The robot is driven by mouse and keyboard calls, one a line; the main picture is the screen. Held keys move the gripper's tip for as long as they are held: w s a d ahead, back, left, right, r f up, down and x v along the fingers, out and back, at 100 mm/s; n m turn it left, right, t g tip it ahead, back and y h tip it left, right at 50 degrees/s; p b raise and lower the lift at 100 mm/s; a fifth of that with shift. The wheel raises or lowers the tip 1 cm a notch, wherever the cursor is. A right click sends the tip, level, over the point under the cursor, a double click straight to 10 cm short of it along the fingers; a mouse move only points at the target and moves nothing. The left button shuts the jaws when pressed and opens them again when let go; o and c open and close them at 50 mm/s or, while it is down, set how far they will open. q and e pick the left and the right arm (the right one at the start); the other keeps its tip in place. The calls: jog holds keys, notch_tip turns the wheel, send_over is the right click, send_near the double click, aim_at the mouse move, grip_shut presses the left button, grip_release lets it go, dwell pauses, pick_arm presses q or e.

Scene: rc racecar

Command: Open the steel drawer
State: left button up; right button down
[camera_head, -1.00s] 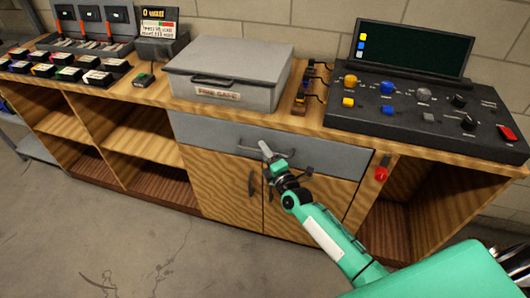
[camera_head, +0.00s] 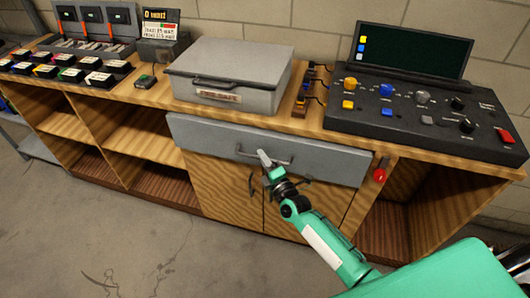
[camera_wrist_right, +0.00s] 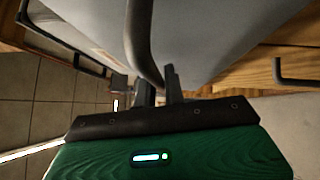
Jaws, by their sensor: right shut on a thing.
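The steel drawer (camera_head: 205,137) is the grey front under the worktop, in the middle of the wooden cabinet. It stands slightly out from the cabinet face. Its dark bar handle (camera_head: 243,153) runs across the front. My right gripper (camera_head: 265,160) is shut on this handle, reaching up from the lower right. In the right wrist view the curved handle (camera_wrist_right: 139,40) passes down to the two dark fingers (camera_wrist_right: 160,88), with the grey drawer front (camera_wrist_right: 215,35) behind it. The drawer's inside is hidden. My left gripper is not in view.
A grey fire-safe box (camera_head: 225,75) sits on the worktop above the drawer. A black control panel (camera_head: 425,112) stands to its right. Wooden doors (camera_head: 222,190) lie below the drawer. A red object (camera_head: 379,175) hangs at right. Floor in front is clear.

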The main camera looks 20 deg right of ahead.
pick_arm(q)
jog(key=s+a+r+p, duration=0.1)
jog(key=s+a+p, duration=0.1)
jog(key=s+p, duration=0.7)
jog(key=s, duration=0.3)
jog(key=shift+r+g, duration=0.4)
pick_arm(e)
jog(key=s+a, duration=0.7)
jog(key=s, duration=0.4)
jog(key=s+a, duration=0.7)
jog(key=s, duration=0.4)
jog(key=shift+a, duration=0.4)
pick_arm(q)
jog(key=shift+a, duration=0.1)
pick_arm(e)
jog(key=c, duration=1.5)
grip_release()
